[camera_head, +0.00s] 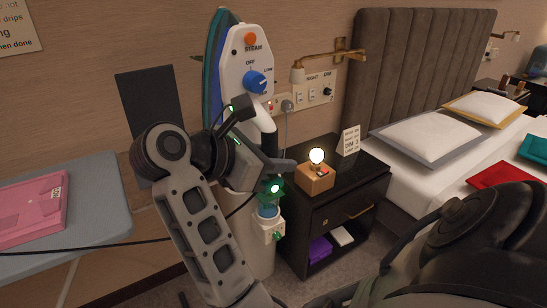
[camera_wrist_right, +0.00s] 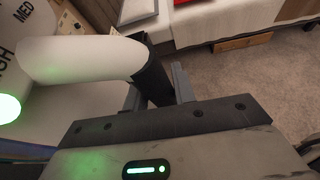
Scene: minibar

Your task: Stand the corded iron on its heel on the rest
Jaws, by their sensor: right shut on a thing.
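The white iron (camera_head: 240,77) with a blue-green soleplate (camera_head: 213,70) is upright, nose up, in the head view. Its face carries a blue dial and an orange steam button. My right gripper (camera_head: 271,161) is shut on its handle (camera_head: 262,122). In the wrist view, the white handle (camera_wrist_right: 85,58) runs into a dark section between the fingers of the right gripper (camera_wrist_right: 158,92). A black cord (camera_head: 95,246) crosses the lower left. I cannot tell whether the iron's heel touches anything; my gripper hides that area. I cannot make out the rest. My left gripper is out of view.
A grey-blue board (camera_head: 104,200) at left bears a pink folded item (camera_head: 30,212). A dark panel (camera_head: 150,103) is on the wall. A black nightstand (camera_head: 350,185) stands right of the gripper, with a lit lamp (camera_head: 316,172) and a card (camera_head: 349,141). The bed (camera_head: 430,180) is beyond.

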